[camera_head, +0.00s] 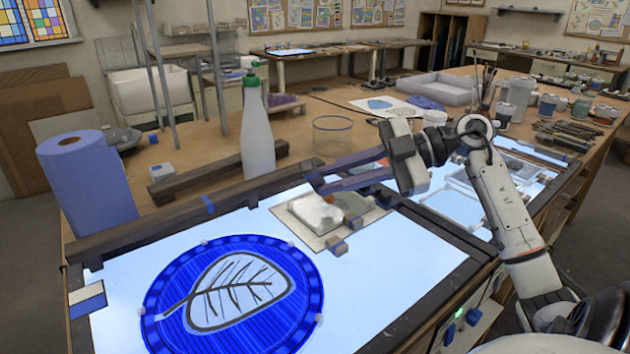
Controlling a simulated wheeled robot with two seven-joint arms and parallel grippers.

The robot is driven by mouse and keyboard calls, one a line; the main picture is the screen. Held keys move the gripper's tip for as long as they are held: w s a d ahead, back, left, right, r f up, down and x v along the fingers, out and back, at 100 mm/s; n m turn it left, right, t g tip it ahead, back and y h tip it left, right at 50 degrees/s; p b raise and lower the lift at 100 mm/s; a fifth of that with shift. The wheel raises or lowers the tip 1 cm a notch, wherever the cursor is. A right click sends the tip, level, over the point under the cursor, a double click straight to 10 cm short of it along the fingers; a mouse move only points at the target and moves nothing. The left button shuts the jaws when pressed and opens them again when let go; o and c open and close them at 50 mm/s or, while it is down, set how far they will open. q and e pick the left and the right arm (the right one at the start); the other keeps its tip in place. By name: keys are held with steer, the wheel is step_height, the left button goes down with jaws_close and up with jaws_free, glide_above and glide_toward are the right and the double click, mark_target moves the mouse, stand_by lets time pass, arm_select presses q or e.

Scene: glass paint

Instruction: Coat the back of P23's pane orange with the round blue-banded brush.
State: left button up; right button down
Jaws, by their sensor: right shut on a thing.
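My right gripper (312,180) reaches left over the light table, its two long dark fingers above a pale board (315,240). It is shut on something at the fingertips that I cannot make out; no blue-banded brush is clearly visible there. On the board lies a whitish, irregular piece (316,212), with small grey blocks at its edge. A round blue pane (232,297) with a pale, black-veined leaf lies flat on the lit table, between small pegs. No P23 label is readable, so I cannot tell which piece it names. My left gripper is not in view.
A dark wooden rail (165,221) runs along the light table's back edge. Behind it stand a blue paper roll (86,187), a spray bottle (257,132) and a clear glass bowl (332,136). Jars and tools crowd the right bench. The lit surface right of the blue pane is free.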

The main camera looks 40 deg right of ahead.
steer(key=s+d+p, duration=0.1)
steer(key=d, duration=0.7)
steer(key=shift+d, duration=0.3)
steer(key=shift+f, duration=0.1)
steer(key=shift+p, duration=0.6)
steer(key=shift+p, duration=0.35)
